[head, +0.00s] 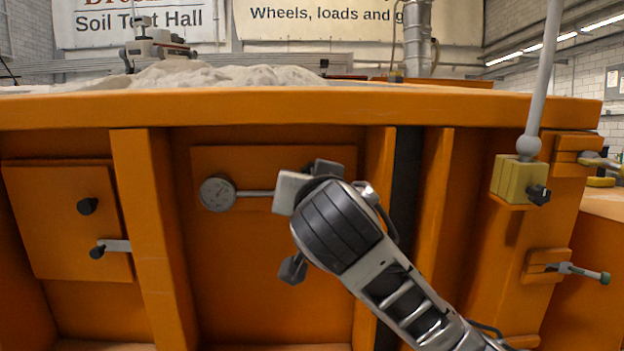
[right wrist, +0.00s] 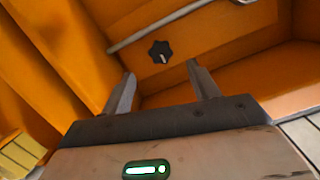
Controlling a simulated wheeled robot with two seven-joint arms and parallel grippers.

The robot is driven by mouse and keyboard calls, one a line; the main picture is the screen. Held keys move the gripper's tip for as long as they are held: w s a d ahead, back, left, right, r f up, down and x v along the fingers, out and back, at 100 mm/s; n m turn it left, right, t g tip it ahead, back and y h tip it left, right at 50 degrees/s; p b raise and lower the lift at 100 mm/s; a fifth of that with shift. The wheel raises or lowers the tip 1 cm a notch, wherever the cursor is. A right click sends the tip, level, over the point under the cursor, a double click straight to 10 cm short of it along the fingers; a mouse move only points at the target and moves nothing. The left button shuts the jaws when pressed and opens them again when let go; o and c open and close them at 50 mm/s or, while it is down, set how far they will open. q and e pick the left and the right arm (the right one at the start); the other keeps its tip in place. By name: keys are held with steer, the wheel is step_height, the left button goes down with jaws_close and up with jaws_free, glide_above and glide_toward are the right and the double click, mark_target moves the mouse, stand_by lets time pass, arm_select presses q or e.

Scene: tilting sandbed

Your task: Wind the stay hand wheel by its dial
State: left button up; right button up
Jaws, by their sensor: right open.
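A black star-shaped hand wheel (right wrist: 160,52) with a pale mark sits on an orange panel in the right wrist view. My right gripper (right wrist: 161,70) is open, with its two grey fingers apart and the hand wheel showing beyond the gap between them. They do not appear to touch it. My wrist hides that part of the panel in the head view. My left gripper is not in view.
The orange sandbed wall (head: 300,108) has upright ribs on both sides of the dial bay. A yellow block (head: 507,180) with a black knob and a grey pole stands at right. A left panel (head: 60,215) carries black knobs. Sand (head: 215,75) lies on top.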

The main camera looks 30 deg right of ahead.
steer(key=p+x, duration=0.2)
steer(key=x, duration=0.6)
steer(key=shift+w+d, duration=0.15)
steer(key=shift+w, duration=0.1)
steer(key=shift+f, duration=0.1)
steer(key=c, duration=1)
